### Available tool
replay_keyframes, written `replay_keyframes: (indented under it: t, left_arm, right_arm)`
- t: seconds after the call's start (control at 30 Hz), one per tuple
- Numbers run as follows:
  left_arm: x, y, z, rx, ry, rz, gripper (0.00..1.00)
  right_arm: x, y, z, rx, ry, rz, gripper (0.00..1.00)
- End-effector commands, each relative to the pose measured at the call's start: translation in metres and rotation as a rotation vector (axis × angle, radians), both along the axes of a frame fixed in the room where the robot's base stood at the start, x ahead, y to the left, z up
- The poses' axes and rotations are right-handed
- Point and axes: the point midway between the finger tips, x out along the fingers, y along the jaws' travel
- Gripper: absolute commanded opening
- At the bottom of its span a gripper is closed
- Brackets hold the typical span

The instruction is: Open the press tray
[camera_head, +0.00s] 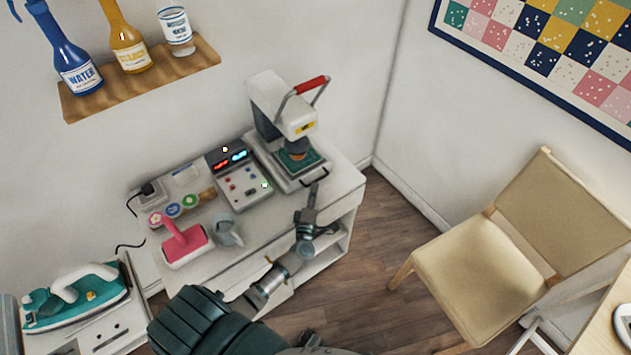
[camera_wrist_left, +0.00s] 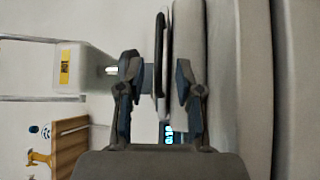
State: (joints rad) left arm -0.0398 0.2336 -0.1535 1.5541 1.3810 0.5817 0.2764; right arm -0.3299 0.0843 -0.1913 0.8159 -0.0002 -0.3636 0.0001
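The heat press (camera_head: 285,105), white with a red lever grip, stands at the back right of the white cabinet. Its press tray (camera_head: 303,165) has a green pad and looks closed, with a black handle (camera_head: 316,178) on its front edge. My left gripper (camera_head: 313,187) is at that handle. In the left wrist view my left gripper (camera_wrist_left: 158,75) is open, and the tray's black handle (camera_wrist_left: 160,55) runs between its two fingers. A gap shows around the handle; I cannot tell if a finger touches it. My right gripper is not in view.
A control box (camera_head: 241,184) with lit displays stands left of the press. A pink-handled tool (camera_head: 184,243) and a small grey item (camera_head: 228,232) lie nearer the cabinet's front left. A wooden chair (camera_head: 480,265) stands right; the floor between is clear.

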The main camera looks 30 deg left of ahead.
Motion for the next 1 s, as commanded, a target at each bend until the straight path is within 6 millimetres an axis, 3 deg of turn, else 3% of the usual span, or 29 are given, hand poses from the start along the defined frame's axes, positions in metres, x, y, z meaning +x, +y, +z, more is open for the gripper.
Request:
replay_keyframes:
  t: [0.1, 0.23, 0.63, 0.77, 1.0]
  left_arm:
    - [0.021, 0.008, 0.003, 0.001, -0.001, 0.0, 0.35]
    - [0.034, 0.014, 0.004, 0.001, 0.001, -0.002, 0.35]
    - [0.041, 0.017, 0.005, 0.0, 0.001, -0.002, 0.35]
    - [0.041, 0.016, 0.005, 0.0, 0.001, -0.001, 0.03]
    - [0.041, 0.016, 0.004, 0.0, 0.003, -0.001, 0.0]
  right_arm:
    - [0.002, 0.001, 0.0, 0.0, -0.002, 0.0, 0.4]
    - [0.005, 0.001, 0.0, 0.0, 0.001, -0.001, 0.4]
    - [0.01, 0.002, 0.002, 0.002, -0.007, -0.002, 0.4]
    - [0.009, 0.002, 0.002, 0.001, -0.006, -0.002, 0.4]
    - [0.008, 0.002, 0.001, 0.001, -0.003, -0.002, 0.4]
